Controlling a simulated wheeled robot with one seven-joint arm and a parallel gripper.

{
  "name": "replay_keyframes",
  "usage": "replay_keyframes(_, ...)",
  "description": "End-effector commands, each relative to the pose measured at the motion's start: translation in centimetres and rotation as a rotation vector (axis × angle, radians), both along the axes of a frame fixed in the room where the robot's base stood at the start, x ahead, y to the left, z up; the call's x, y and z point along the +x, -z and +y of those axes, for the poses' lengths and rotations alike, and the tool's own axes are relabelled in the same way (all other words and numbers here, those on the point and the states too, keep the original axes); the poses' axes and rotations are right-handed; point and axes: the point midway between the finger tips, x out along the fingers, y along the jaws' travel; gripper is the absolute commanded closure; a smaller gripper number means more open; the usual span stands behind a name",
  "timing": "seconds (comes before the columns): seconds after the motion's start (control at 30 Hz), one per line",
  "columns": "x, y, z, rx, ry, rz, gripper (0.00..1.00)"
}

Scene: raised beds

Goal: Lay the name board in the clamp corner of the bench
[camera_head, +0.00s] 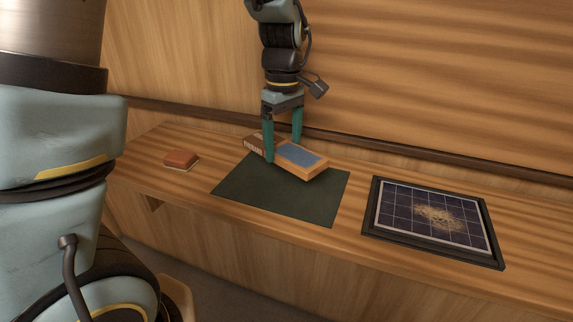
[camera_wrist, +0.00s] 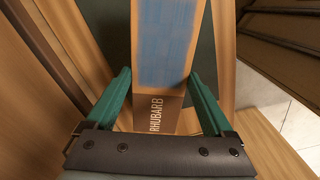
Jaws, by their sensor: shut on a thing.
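The name board (camera_head: 303,159) is a long wooden piece with a blue face and a brown end. In the wrist view the name board (camera_wrist: 166,45) runs between my fingers, and its brown end reads RHUBARB. My gripper (camera_head: 283,150) is shut on the board near that end, one finger on each side. The board is over the back part of a dark green mat (camera_head: 270,200); I cannot tell whether it touches the mat. The bench (camera_head: 345,240) is a long wooden top along the wall. I cannot make out a clamp corner in either view.
A small reddish-brown block with a pale base (camera_head: 181,160) lies left of the mat. A black-framed dark panel with a grid and a sandy patch (camera_head: 435,215) lies to the right. A dark rail runs along the wall behind. The front of the mat is clear.

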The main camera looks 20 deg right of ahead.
Motion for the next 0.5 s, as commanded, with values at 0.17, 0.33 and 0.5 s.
replay_keyframes(0.17,0.0,2.6,0.0,0.002,-0.001,0.001,0.76)
replay_keyframes(0.33,0.0,4.3,0.1,0.002,-0.002,0.002,0.76)
replay_keyframes(0.5,0.0,6.4,0.0,0.001,-0.001,0.0,0.76)
